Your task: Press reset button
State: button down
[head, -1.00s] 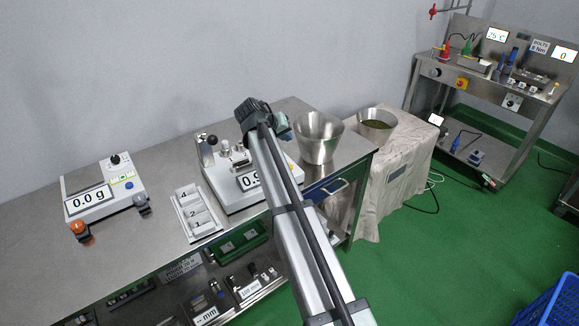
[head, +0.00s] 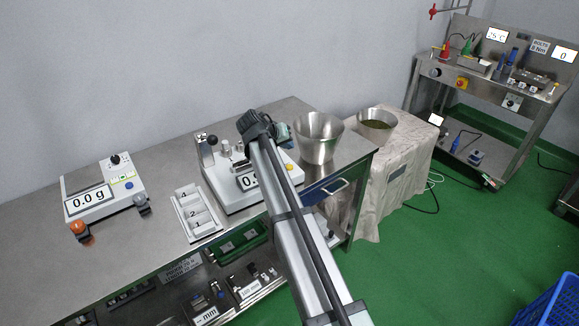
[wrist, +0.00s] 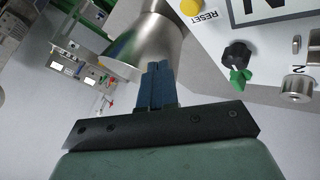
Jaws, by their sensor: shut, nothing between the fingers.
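The reset button is a yellow round button (wrist: 191,6) beside the word RESET, partly cut off by the top edge of the wrist view. It sits on a white machine (head: 240,199) with a display, next to a steel bowl; my arm covers part of this machine in the head view. My gripper (wrist: 157,66) shows blue fingers closed together with nothing between them. In the wrist view the fingers are below and left of the button, apart from it. In the head view the fingertips are hidden or unclear behind my wrist.
A steel bowl (head: 318,142) stands right of the machine, close to my gripper. A black knob (wrist: 238,54) and a green switch (wrist: 240,77) are near the button. A numbered white tray (head: 207,228) and another scale (head: 100,205) stand to the left.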

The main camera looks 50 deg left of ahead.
jog(key=shift+f, duration=2.8)
jog(key=shift+f, duration=0.2)
jog(key=shift+f, duration=0.25)
jog(key=shift+f, duration=0.5)
dwell(0.8)
jog(key=shift+r, duration=0.95)
jog(key=shift+r, duration=0.1)
jog(key=shift+r, duration=2.4)
